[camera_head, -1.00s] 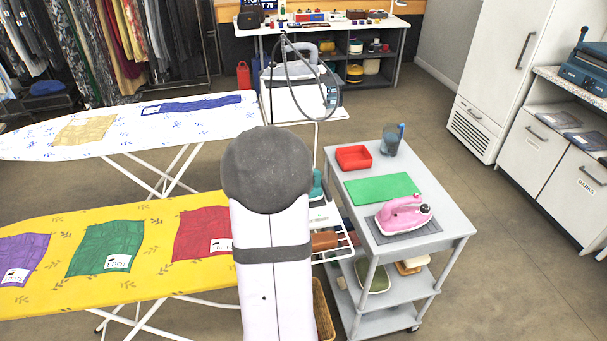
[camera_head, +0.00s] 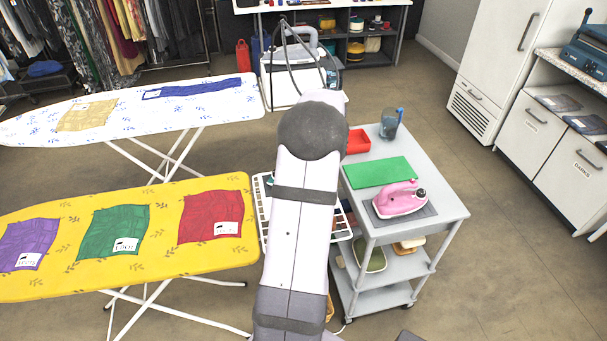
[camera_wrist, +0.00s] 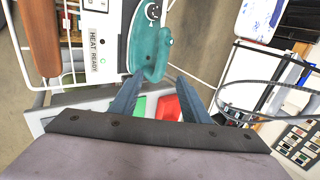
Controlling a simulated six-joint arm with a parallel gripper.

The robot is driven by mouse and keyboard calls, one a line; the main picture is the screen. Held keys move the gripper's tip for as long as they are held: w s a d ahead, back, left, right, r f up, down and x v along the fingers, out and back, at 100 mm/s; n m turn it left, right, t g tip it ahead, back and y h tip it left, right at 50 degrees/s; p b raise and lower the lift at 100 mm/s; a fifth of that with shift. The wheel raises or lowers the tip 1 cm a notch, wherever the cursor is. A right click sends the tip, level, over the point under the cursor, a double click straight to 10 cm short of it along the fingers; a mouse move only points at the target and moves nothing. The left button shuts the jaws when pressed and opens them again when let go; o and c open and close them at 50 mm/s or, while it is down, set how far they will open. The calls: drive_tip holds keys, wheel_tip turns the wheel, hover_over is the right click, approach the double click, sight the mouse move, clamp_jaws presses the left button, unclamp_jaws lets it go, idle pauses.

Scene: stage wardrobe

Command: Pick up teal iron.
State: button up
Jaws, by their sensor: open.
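The teal iron (camera_wrist: 148,50) shows in the wrist view just beyond my fingertips. Its teal body sits beside a white panel with a "HEAT READY" label (camera_wrist: 97,43). My gripper (camera_wrist: 160,82) is open, with the two grey fingers apart and nothing between them. In the head view my arm covers most of the teal iron and hides my gripper.
Yellow (camera_head: 160,262) and white (camera_head: 40,130) ironing boards stand left. Floor at right is clear (camera_head: 500,255).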

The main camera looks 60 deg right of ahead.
drive_tip(key=shift+p+x, duration=0.4)
drive_tip(key=shift+x, duration=0.7)
drive_tip(key=shift+p+x, duration=1.2)
drive_tip(key=shift+x, duration=1.35)
drive_tip(key=shift+d, duration=0.1)
clamp_jaws()
drive_tip(key=shift+r, duration=0.2)
